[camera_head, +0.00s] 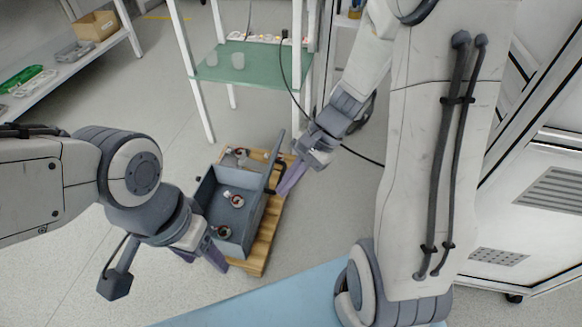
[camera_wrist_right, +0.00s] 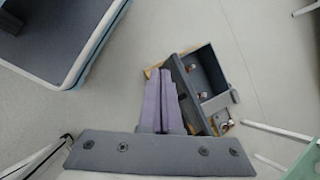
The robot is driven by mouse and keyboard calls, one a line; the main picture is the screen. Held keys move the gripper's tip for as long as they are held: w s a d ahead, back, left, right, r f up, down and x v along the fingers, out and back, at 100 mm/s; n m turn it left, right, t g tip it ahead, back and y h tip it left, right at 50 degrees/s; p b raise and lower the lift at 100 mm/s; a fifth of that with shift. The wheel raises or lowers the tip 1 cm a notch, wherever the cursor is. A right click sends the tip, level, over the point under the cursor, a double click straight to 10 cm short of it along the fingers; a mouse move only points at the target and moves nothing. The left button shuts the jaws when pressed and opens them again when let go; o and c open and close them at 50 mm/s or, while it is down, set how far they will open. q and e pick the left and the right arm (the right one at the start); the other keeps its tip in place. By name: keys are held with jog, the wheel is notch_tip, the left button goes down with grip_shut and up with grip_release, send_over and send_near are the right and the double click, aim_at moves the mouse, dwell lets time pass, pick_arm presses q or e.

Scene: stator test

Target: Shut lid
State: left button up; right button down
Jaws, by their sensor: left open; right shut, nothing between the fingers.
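A grey box (camera_head: 238,215) stands open on a wooden pallet (camera_head: 262,243), with stator-like parts (camera_head: 234,199) inside.
A white-legged rack with a green shelf (camera_head: 255,72) holding cups stands behind the box. A blue-topped surface (camera_head: 265,302) lies in front. A shelf with a cardboard box (camera_head: 96,26) is at far left. A white cabinet (camera_head: 545,205) is at right. Floor left of the box is clear.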

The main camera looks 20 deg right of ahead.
jog(key=w+d+f+m+t, duration=0.2)
jog(key=d+f+m+t, duration=0.1)
jog(key=d+m, duration=0.4)
jog(key=w+d+f+m+t, duration=0.25)
jog(key=d+f+m, duration=0.2)
jog(key=d, duration=0.35)
jog(key=w+a+f+b, duration=0.5)
jog(key=w+a+b, duration=0.1)
jog(key=a, duration=0.3)
jog(key=shift+w+f+m+t+y+b, duration=0.2)
jog(key=shift+m+t+y+b, duration=0.15)
jog(key=shift+m+y+b, duration=0.15)
jog(key=shift+r, duration=0.1)
